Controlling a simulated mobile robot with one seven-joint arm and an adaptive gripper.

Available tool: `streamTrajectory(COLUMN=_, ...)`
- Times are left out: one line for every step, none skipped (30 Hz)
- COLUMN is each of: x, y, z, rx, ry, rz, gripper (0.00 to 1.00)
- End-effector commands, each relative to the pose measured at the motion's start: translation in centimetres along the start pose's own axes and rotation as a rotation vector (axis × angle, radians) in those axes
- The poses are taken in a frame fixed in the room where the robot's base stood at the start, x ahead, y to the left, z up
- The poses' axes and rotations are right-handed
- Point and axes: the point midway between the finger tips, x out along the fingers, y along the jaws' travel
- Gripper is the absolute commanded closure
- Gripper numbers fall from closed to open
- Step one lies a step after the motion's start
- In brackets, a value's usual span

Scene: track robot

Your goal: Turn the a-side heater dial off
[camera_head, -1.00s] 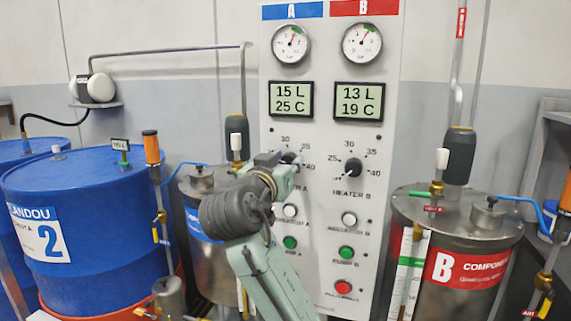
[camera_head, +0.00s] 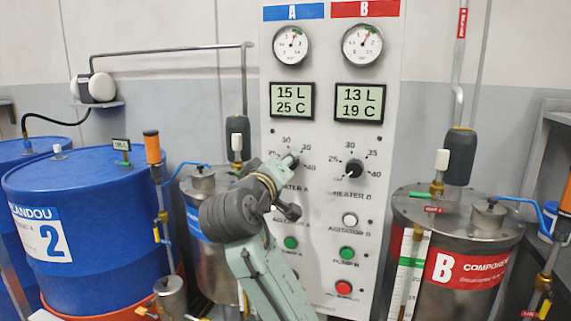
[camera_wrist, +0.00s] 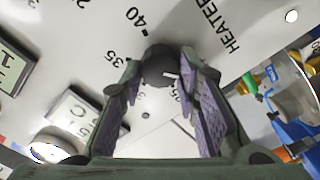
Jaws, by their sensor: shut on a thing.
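The heater A dial (camera_wrist: 158,66) is a dark round knob on the white control panel (camera_wrist: 65,30). In the wrist view it sits between the fingertips of my gripper (camera_wrist: 163,78), which is shut on it. A short white mark shows on the knob, but I cannot tell which setting it points to. The numbers 35 and 40 are printed beside it. In the head view my gripper (camera_head: 280,172) covers the dial, in the A column under a display (camera_head: 292,101) reading 15 L and 25 C.
The heater B dial (camera_head: 353,169) is close on the right. Below my gripper are a green button (camera_head: 290,242) and a red button (camera_head: 343,287). A blue drum (camera_head: 85,220) stands left, and a steel component B tank (camera_head: 460,225) right.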

Motion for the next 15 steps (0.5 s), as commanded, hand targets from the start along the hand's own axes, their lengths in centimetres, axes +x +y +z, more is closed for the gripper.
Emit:
streamTrajectory(x=0.00, y=0.11, z=-0.11, rx=-0.032, ry=0.003, rz=0.002, gripper=0.98)
streamTrajectory(x=0.00, y=0.10, z=-0.12, rx=-0.052, ry=0.003, rz=0.002, gripper=0.98)
streamTrajectory(x=-0.01, y=0.08, z=-0.12, rx=-0.075, ry=0.003, rz=0.002, gripper=0.98)
streamTrajectory(x=-0.01, y=0.07, z=-0.12, rx=-0.091, ry=0.003, rz=0.002, gripper=0.98)
streamTrajectory(x=-0.01, y=0.06, z=-0.13, rx=-0.107, ry=0.003, rz=0.002, gripper=0.98)
streamTrajectory(x=-0.01, y=0.04, z=-0.13, rx=-0.125, ry=0.003, rz=0.002, gripper=0.98)
streamTrajectory(x=-0.01, y=0.04, z=-0.13, rx=-0.138, ry=0.003, rz=0.002, gripper=0.98)
streamTrajectory(x=-0.01, y=0.03, z=-0.13, rx=-0.150, ry=0.003, rz=0.002, gripper=0.98)
streamTrajectory(x=-0.01, y=0.02, z=-0.13, rx=-0.163, ry=0.003, rz=0.002, gripper=0.98)
streamTrajectory(x=-0.01, y=0.01, z=-0.13, rx=-0.173, ry=0.003, rz=0.002, gripper=0.98)
streamTrajectory(x=-0.02, y=0.01, z=-0.13, rx=-0.181, ry=0.004, rz=0.002, gripper=0.98)
streamTrajectory(x=-0.01, y=0.00, z=-0.13, rx=-0.190, ry=0.004, rz=0.002, gripper=0.98)
streamTrajectory(x=-0.02, y=0.00, z=-0.13, rx=-0.195, ry=0.004, rz=0.002, gripper=0.98)
streamTrajectory(x=-0.01, y=0.00, z=-0.13, rx=-0.201, ry=0.004, rz=0.002, gripper=0.98)
streamTrajectory(x=-0.01, y=-0.01, z=-0.13, rx=-0.207, ry=0.004, rz=0.002, gripper=0.98)
